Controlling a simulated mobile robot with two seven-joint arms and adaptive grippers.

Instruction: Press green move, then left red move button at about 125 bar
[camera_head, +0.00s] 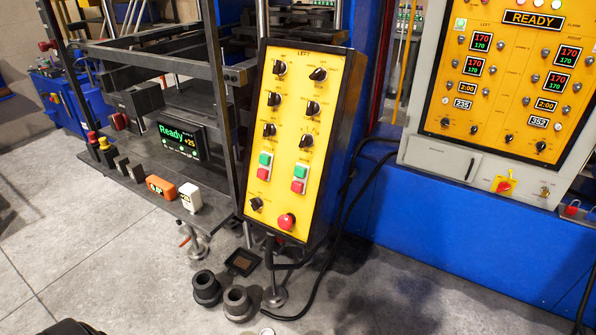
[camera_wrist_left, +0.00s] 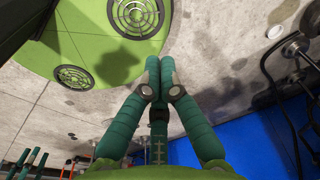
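The yellow control panel (camera_head: 290,140) headed LEFT stands tilted in the middle of the head view. It has a left green button (camera_head: 266,159) above a left red button (camera_head: 263,174), and a right green button (camera_head: 301,169) above a right red button (camera_head: 298,186). A round red knob (camera_head: 287,221) sits lower down. Button labels are too small to read. My left gripper (camera_wrist_left: 160,65) shows in the left wrist view, its teal fingers together and nothing between them, over the floor. The panel buttons are not in that view. My right gripper is not in view.
The grey cabinet's yellow face (camera_head: 505,80) shows READY, 170 readings and white readouts of about 235 and 352. A small display (camera_head: 180,140) reads Ready +25. Dark cylinders (camera_head: 207,289) and a cable lie on the floor by the panel.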

